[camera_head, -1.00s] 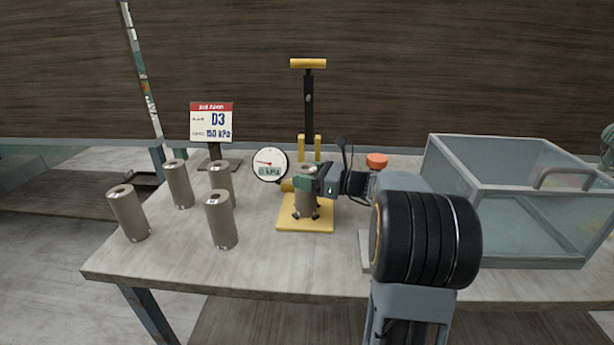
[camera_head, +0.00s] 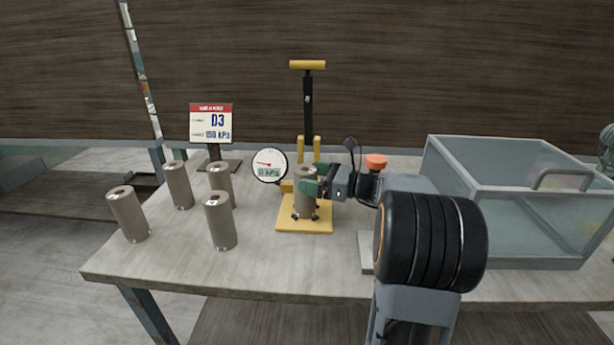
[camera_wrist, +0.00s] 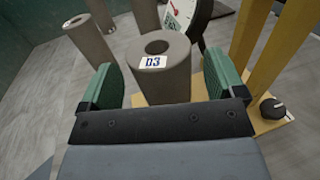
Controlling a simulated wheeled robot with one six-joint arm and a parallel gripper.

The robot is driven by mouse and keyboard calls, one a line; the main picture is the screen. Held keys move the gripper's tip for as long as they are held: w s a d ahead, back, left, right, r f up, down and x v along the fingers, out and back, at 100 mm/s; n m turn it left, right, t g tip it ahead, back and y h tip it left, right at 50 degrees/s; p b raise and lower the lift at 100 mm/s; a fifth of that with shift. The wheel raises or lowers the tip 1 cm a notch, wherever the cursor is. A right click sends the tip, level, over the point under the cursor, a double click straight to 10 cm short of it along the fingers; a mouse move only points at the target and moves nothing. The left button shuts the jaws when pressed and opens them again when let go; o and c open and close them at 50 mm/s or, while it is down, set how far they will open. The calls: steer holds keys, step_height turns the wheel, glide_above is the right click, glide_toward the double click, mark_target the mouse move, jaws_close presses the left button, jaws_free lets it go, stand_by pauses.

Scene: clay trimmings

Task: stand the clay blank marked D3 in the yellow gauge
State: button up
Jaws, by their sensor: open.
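The clay blank marked D3 (camera_wrist: 163,78) stands upright between my open gripper's green fingers in the wrist view, with a gap showing on each side. Its D3 label faces me there. In the head view the same blank (camera_head: 304,203) stands on the base of the yellow gauge (camera_head: 290,226), below the tall pump handle. My gripper (camera_head: 313,187) reaches in from the right at the blank's upper part. The yellow posts (camera_wrist: 275,50) of the gauge rise at right in the wrist view. The round dial (camera_head: 269,166) beside the blank reads 0 kPa.
Several other grey-brown blanks stand on the left of the table, one at the front (camera_head: 220,221). A sign (camera_head: 211,123) reads D3 and 150 kPa. A clear-walled bin (camera_head: 500,230) is on the right. An orange knob (camera_head: 376,161) shows behind my arm.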

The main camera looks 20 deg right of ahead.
steer(key=shift+v, duration=2.7)
